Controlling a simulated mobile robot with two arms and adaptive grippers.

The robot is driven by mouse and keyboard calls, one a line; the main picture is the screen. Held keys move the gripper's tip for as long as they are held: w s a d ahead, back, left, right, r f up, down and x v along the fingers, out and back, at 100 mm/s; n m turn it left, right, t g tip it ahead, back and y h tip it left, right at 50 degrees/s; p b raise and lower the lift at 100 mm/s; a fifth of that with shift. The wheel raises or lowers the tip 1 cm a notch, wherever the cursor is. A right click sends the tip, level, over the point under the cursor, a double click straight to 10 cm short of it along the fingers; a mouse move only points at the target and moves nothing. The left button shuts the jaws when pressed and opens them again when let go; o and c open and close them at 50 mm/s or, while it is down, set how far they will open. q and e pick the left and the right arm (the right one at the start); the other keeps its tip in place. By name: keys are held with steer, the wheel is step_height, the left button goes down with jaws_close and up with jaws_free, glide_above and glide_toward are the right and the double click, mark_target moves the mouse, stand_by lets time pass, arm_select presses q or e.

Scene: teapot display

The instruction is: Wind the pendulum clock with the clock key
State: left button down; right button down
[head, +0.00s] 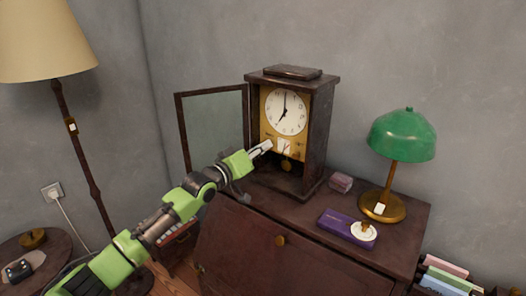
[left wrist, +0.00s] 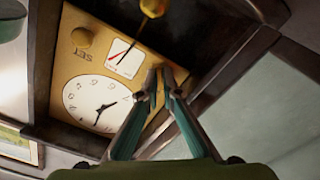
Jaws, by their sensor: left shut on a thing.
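The pendulum clock (head: 319,130) stands on the dark wooden desk with its glass door (head: 213,122) swung open to the left. Its white dial (head: 286,111) sits on a gold panel. My left gripper (head: 267,145) reaches in at the panel's lower left, below the dial. In the left wrist view the gripper (left wrist: 163,74) is shut in front of the panel, near a small red-needle gauge (left wrist: 126,57). The fingers hide what they hold; it is probably the clock key. A brass knob (left wrist: 83,37) and the pendulum bob (left wrist: 152,8) show beyond. Whether the key touches the panel cannot be told.
A green lamp (head: 401,137), a purple box (head: 346,229) and a small reddish stack (head: 341,182) stand to the clock's right. The open door is close to my left arm. A floor lamp (head: 74,139) stands left. The desk's front surface is largely clear.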

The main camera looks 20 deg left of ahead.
arm_select(q)
steer(key=m+p, duration=0.1)
steer(key=m, duration=1)
steer(key=shift+f+m, duration=0.1)
steer(key=shift+m, duration=0.5)
steer(key=c, duration=2.2)
jaws_free()
steer(key=shift+c, duration=0.2)
steer(key=shift+s, duration=0.1)
steer(key=v, duration=1.2)
